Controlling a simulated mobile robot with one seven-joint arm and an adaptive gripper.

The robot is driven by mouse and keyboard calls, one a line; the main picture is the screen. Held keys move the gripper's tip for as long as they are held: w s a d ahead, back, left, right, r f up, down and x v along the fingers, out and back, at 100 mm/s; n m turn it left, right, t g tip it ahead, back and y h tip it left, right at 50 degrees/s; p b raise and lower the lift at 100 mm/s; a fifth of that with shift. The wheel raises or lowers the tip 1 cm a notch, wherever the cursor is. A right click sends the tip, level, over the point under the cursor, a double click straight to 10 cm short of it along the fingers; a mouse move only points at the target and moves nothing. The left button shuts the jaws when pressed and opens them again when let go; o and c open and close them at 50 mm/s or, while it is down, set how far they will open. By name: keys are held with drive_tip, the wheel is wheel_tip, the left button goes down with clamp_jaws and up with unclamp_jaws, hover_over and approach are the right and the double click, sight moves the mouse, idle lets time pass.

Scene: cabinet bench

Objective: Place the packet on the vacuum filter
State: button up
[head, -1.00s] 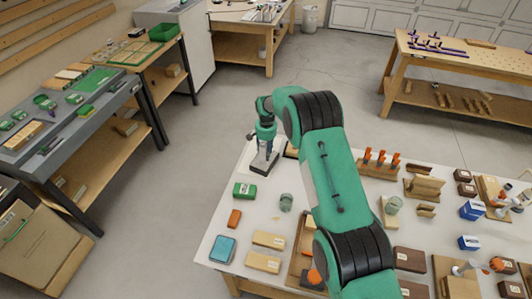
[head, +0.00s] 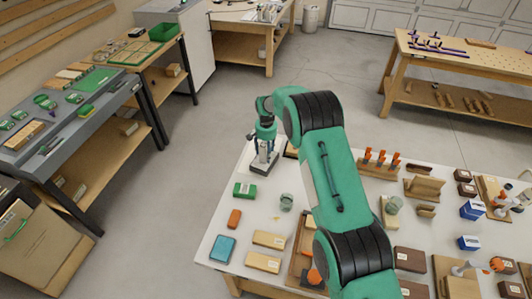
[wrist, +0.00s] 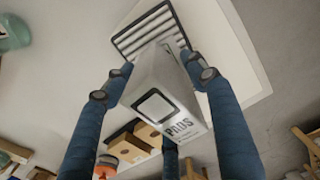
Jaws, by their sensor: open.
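The white packet (wrist: 158,85), marked PADS, is between the blue fingers of my gripper (wrist: 160,72) in the wrist view. The fingers are open around it. The packet's far end overlaps a pale slatted grille in a dark frame, which looks like the vacuum filter (wrist: 150,30). I cannot tell from this view whether the packet rests fully on it. In the head view my gripper (head: 263,146) points down over the filter's dark base (head: 261,169) at the back left corner of the white table, and the packet is small there.
A green box (head: 245,190), a grey-green jar (head: 286,202), an orange block (head: 234,218) and a blue case (head: 222,249) lie in front on the table. A wooden holder with orange-handled tools (head: 380,168) stands to the right. Bare floor lies beyond the table's left edge.

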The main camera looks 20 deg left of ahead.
wheel_tip(320, 180, up, 12)
idle(0.6)
idle(0.6)
